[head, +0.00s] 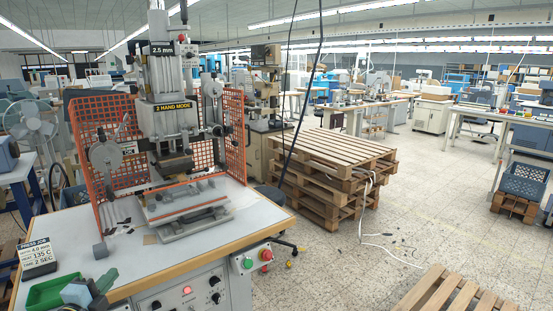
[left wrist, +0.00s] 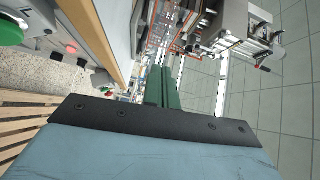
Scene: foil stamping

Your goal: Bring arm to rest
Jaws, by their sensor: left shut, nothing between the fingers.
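My left gripper (head: 106,280) shows at the bottom left of the head view, with a blue-grey body and green fingers. It is near the front of the press table, beside a green bin (head: 48,292). In the left wrist view its two green fingers (left wrist: 161,87) lie together, shut, with nothing held between them. My right gripper is in neither view. The foil stamping press (head: 170,110) stands on the table (head: 215,235), behind the gripper.
An orange mesh guard (head: 100,125) surrounds the press sides. A press job sign (head: 38,258) stands at the table's left. Green and red buttons (head: 257,258) are on the front panel. Stacked pallets (head: 335,170) stand to the right, with another pallet (head: 455,293) at bottom right. Open floor lies between.

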